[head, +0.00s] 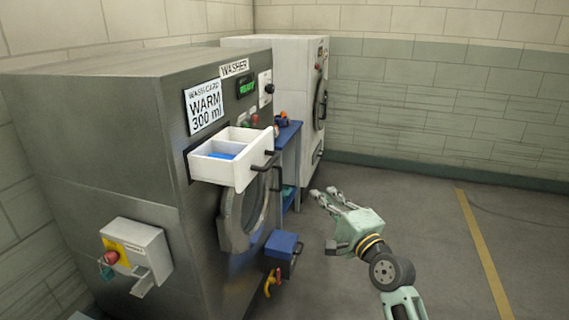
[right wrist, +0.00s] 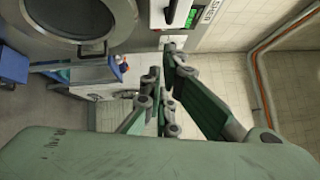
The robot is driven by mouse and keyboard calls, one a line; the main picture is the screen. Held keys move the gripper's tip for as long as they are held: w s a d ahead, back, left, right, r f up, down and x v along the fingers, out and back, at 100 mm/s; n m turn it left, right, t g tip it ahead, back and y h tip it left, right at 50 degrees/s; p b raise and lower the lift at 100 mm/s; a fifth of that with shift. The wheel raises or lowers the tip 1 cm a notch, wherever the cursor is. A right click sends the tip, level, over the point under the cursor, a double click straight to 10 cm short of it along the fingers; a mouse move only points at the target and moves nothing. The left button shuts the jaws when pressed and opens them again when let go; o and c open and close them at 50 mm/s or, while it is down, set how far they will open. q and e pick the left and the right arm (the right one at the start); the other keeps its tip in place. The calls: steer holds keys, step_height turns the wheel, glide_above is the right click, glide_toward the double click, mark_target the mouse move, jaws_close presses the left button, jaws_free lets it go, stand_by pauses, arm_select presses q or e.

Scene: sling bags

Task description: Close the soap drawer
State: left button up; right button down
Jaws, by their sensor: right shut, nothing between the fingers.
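The soap drawer (head: 240,173) is white and stands pulled out from the front of the grey washer (head: 110,130). It has a dark handle (head: 266,160) on its front and something blue inside (head: 222,155). My left gripper is not in view.
The washer's round door (head: 243,218) is below the drawer. A blue stand (head: 289,140) is between this washer and a white machine (head: 298,75) behind. A blue box (head: 283,244) sits low by the washer's front. The floor to the right is clear, with a yellow line (head: 483,250).

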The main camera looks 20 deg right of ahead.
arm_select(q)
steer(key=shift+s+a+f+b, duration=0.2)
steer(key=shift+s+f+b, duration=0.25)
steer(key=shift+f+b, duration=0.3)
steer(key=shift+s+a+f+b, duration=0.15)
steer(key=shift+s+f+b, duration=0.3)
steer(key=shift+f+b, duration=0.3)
arm_select(e)
steer(key=w+a+r, duration=0.3)
steer(key=w+a, duration=0.2)
steer(key=w, duration=0.6)
steer(key=shift+w+a, duration=0.2)
